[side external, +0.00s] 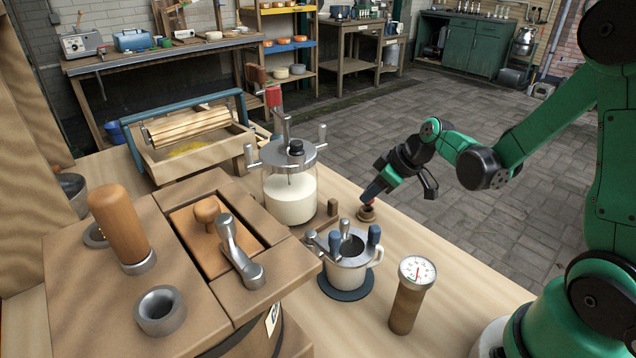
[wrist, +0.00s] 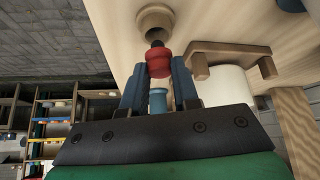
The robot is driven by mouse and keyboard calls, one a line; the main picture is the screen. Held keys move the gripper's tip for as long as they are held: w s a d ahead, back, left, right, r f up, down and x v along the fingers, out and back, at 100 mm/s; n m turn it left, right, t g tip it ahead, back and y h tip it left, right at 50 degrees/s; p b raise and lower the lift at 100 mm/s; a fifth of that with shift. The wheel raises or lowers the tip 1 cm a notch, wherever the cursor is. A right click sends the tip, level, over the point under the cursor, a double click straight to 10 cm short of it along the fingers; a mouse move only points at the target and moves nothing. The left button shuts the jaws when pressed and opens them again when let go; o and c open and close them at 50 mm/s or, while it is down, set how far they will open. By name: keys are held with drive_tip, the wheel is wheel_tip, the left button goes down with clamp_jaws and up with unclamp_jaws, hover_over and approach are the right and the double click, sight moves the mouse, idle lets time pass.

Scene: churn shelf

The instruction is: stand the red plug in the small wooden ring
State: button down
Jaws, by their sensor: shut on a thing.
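The red plug (wrist: 158,62) is between the blue fingers of my gripper (wrist: 159,78) in the wrist view. Its dark tip points to the small wooden ring (wrist: 154,17) and overlaps the ring's near edge in the picture. In the side view the ring (side external: 366,214) sits on the bench near its right edge, and a bit of the red plug (side external: 369,204) shows just over it, below my gripper (side external: 368,195). I cannot tell whether the tip is inside the ring. A blue cylindrical piece (wrist: 158,101) shows behind the plug, between the fingers.
A glass jar of white liquid (side external: 290,195) with a metal lid stands left of the ring. A metal cup (side external: 348,270) on a dark coaster and a dial thermometer (side external: 410,290) stand nearer the camera. A small wooden stand (wrist: 228,50) is beside the ring.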

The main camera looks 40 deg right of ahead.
drive_tip(key=shift+f, duration=1.05)
drive_tip(key=c, duration=0.6)
unclamp_jaws()
drive_tip(key=c, duration=0.4)
drive_tip(key=shift+o, duration=0.2)
drive_tip(key=shift+r, duration=0.1)
drive_tip(key=v, duration=0.7)
drive_tip(key=shift+r, duration=0.1)
